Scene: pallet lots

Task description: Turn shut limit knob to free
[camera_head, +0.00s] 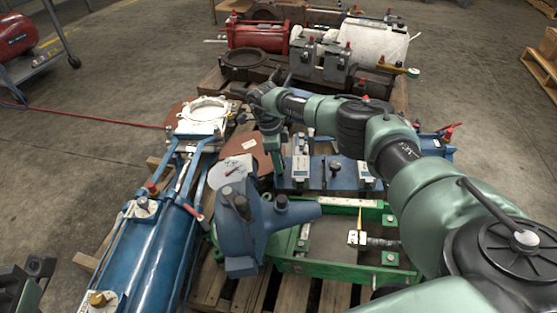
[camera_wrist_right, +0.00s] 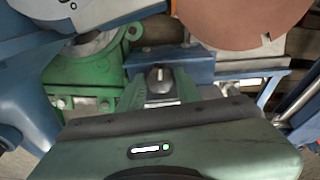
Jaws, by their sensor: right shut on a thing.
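My right gripper (camera_head: 279,183) points down at the left end of a blue machine block (camera_head: 319,173) in the head view. In the right wrist view, a small dark knob with a pale pointer line (camera_wrist_right: 158,75) sits on a grey plate on blue metal, directly at my right gripper (camera_wrist_right: 160,88). The right gripper is shut on this knob. The head view hides the knob behind the gripper. Its label and marks are too small to read. Part of my left gripper (camera_head: 32,282) shows at the lower left edge; its jaws are unclear.
A black knob (camera_head: 336,168) and small pale panels stand on the block. A green frame (camera_head: 345,268) and blue valve body (camera_head: 242,225) lie in front. A long blue cylinder (camera_head: 145,245) lies left. Brown discs (camera_head: 250,147) lie close to the gripper. Open floor shows further left.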

